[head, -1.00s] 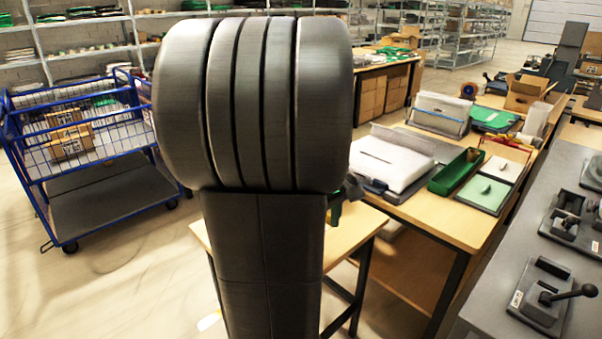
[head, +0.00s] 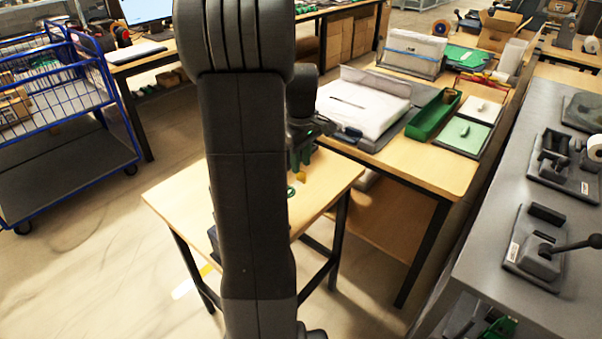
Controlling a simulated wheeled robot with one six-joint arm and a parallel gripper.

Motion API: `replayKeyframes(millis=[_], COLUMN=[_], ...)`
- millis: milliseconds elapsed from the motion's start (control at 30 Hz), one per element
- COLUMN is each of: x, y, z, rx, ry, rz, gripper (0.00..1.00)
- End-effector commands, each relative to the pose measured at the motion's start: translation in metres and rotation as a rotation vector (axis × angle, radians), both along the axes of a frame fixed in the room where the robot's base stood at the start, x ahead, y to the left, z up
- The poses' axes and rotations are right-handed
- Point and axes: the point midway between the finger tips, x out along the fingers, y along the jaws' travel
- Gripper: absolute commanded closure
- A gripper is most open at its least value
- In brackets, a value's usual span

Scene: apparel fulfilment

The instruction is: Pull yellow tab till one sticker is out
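My gripper (head: 300,160), with green fingers, is partly hidden behind my dark arm, over the small wooden table (head: 175,200). A small yellow piece (head: 301,176), perhaps the yellow tab, shows just below the fingertips. I cannot tell whether they touch it. A small green round mark (head: 291,191) lies just below the yellow piece, beside my arm's edge. A dark object (head: 212,238) peeks out at the left of my arm on the same table. My arm hides most of the tabletop's middle, and any sticker dispenser there.
A larger table to the right holds white bags (head: 362,100), a green tray (head: 432,114) and a pad with a green sheet (head: 464,136). A grey bench (head: 500,200) with lever tools stands at the right. A blue wire cart (head: 75,130) stands at the left.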

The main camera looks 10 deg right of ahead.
Motion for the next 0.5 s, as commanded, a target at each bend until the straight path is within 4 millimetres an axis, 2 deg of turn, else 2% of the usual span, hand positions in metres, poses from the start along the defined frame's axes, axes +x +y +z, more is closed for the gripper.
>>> replayKeyframes(millis=[33,200,500], x=[-0.001,0.0,0.0], y=[0.0,0.0,0.0], z=[-0.011,-0.031,-0.039], rx=[0.001,0.0,0.0], ry=[0.004,0.001,0.0], rz=[0.0,0.0,0.0], gripper=[0.71,0.71,0.71])
